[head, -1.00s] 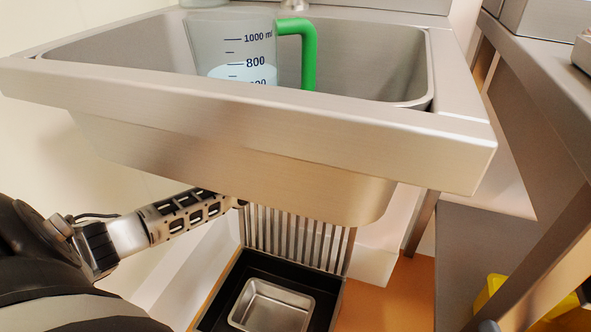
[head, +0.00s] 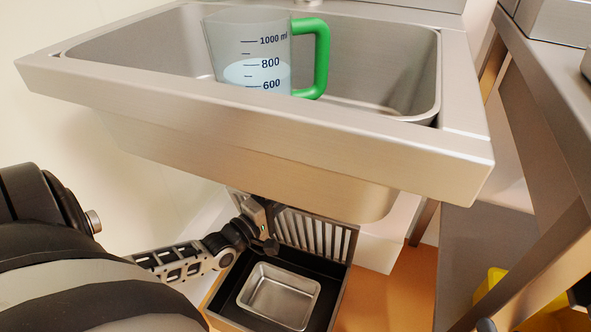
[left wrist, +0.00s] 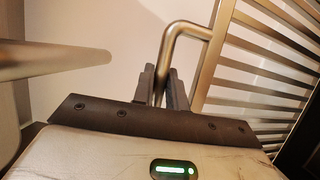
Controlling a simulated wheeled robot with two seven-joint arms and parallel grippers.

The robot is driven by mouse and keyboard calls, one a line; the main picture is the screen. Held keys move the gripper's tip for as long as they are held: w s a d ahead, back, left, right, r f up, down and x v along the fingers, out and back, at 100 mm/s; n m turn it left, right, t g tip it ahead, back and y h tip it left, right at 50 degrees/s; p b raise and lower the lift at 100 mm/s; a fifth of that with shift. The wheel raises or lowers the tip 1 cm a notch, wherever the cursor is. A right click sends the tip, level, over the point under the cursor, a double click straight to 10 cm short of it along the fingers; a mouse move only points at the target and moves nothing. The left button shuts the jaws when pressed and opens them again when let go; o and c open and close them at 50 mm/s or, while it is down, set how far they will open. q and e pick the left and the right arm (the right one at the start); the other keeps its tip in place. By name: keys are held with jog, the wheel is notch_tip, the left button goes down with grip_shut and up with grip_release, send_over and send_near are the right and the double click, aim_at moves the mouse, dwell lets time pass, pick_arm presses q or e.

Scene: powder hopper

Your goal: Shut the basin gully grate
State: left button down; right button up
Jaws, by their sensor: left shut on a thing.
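The gully grate (head: 318,238), a row of metal bars, stands raised at the back of the black gully (head: 225,297) below the basin. In the left wrist view the grate (left wrist: 262,62) is at the right, with a bent metal handle (left wrist: 183,30) on its side. My left gripper (head: 270,243) is under the basin, in front of the grate's left part. In the left wrist view its fingers (left wrist: 165,88) are shut on the handle. The basin hides the grate's top edge. My right gripper is not in view.
The steel basin (head: 260,125) overhangs the gully closely and holds a measuring jug (head: 250,50) with a green handle. A small steel tray (head: 280,296) sits inside the gully. A metal bench (head: 560,110) stands at the right.

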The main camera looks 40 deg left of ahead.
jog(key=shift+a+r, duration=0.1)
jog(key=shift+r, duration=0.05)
pick_arm(q)
jog(key=s+d+f, duration=0.3)
jog(key=s, duration=0.4)
jog(key=shift+m+t, duration=0.3)
jog(key=shift+t, duration=0.1)
jog(key=c, duration=1.4)
grip_release()
jog(key=shift+a, duration=0.2)
